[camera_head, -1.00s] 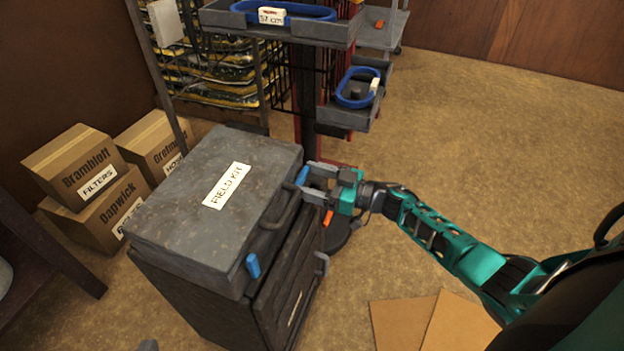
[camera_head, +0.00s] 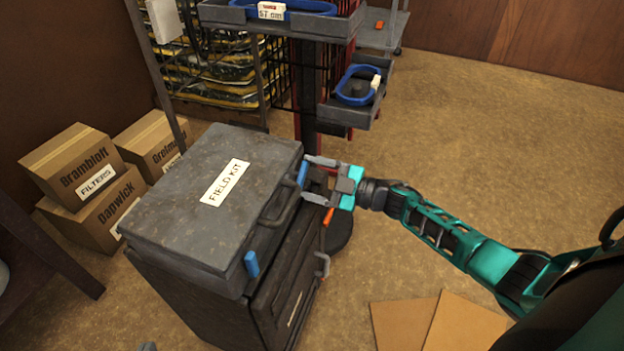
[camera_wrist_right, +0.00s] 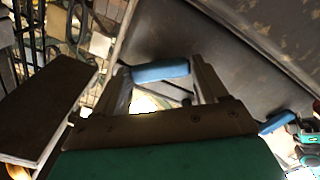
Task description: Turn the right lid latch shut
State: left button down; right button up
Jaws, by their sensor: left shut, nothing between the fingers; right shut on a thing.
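The grey case lid (camera_head: 165,205), labelled FIELD KIT, lies flat on the dark case. The right lid latch (camera_head: 303,173) is a blue bar at the lid's far right front corner. My right gripper (camera_head: 310,178) is shut on it; in the right wrist view the blue latch (camera_wrist_right: 160,71) lies across between the fingertips. The other blue latch (camera_head: 252,264) is at the lid's near corner, free of any gripper. A grey tip of my left gripper (camera_head: 147,346) just shows at the bottom edge; most of it is hidden.
A black handle (camera_head: 281,209) sits between the latches. Orange catches (camera_head: 328,217) are on the case below. Cardboard boxes (camera_head: 95,205) stand left. A lift post with grey trays (camera_head: 345,112) stands behind. Floor to the right is open, with flat cardboard (camera_head: 440,325) on it.

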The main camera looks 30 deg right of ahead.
jog(key=n+b, duration=0.1)
jog(key=n, duration=0.2)
jog(key=shift+f+n, duration=0.15)
jog(key=shift+n, duration=0.25)
jog(key=n+b, duration=0.2)
jog(key=n, duration=0.2)
jog(key=shift+n, duration=0.4)
jog(key=shift+n+b, duration=0.4)
jog(key=shift+n, duration=0.4)
jog(key=o, duration=1.1)
jog(key=shift+c, duration=0.2)
jog(key=p+v, duration=0.1)
jog(key=v, duration=1.2)
jog(key=shift+s, duration=0.1)
